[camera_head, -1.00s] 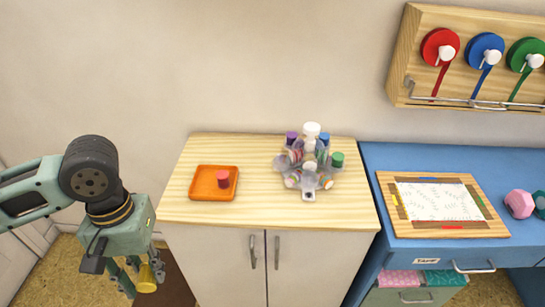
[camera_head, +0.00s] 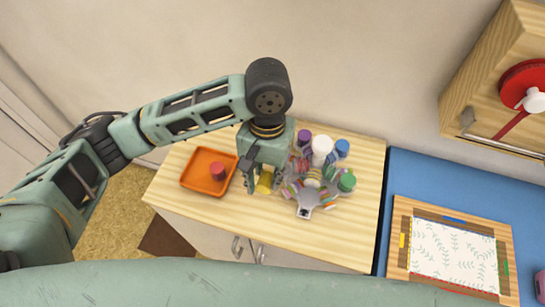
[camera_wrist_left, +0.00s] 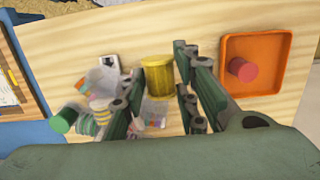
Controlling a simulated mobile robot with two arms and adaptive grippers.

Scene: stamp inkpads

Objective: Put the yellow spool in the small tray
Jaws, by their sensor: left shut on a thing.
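The yellow spool (camera_head: 264,182) is held between the fingers of my left gripper (camera_head: 264,186), over the wooden counter between the tray and the thread holder. In the left wrist view the yellow spool (camera_wrist_left: 158,76) shows between the green fingers. I cannot tell how high it is above the counter. The small orange tray (camera_head: 197,169) lies to the left of the gripper in the head view and at the right in the wrist view (camera_wrist_left: 267,48). A red spool (camera_head: 218,172) stands inside the tray. My right gripper is not in view.
A grey holder (camera_head: 303,211) with several coloured spools, including a white one (camera_head: 322,146), stands close to the right of the gripper. A blue desk (camera_head: 388,220) with a framed drawing (camera_head: 452,255) is at right. The tray's left part is free.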

